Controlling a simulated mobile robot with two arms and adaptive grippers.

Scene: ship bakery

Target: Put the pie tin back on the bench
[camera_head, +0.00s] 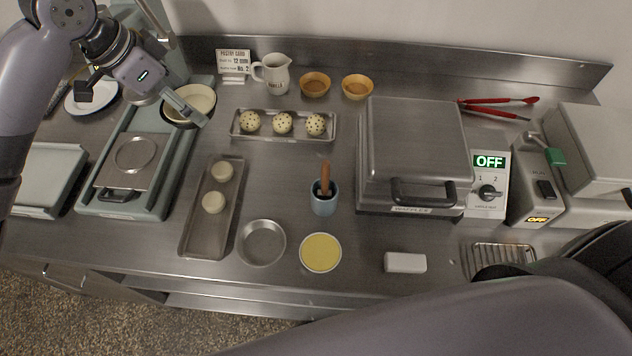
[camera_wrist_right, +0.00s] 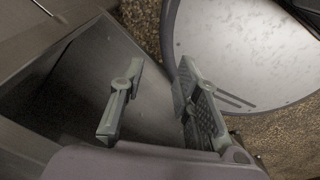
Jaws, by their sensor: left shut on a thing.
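A round pie tin (camera_head: 203,97) with a cream-coloured lining and a dark outside is at the upper left in the head view. My left gripper (camera_head: 186,109) is shut on its near rim. The tin is by the far end of the grey-green press (camera_head: 180,149); I cannot tell whether it touches anything below. The gripper hides part of the tin. A second, empty metal tin (camera_head: 262,242) lies on the steel bench (camera_head: 285,190) near the front edge. My right gripper (camera_wrist_right: 158,85) is open and empty in the right wrist view.
A tray with two pale rounds (camera_head: 193,240) lies right of the press. A tray with dotted balls (camera_head: 266,137), a jug (camera_head: 275,75) and a card (camera_head: 234,61) stand behind. A mortar-like blue cup (camera_head: 324,204), yellow dish (camera_head: 320,252) and waffle iron (camera_head: 412,140) stand rightward. Bench space between them is clear.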

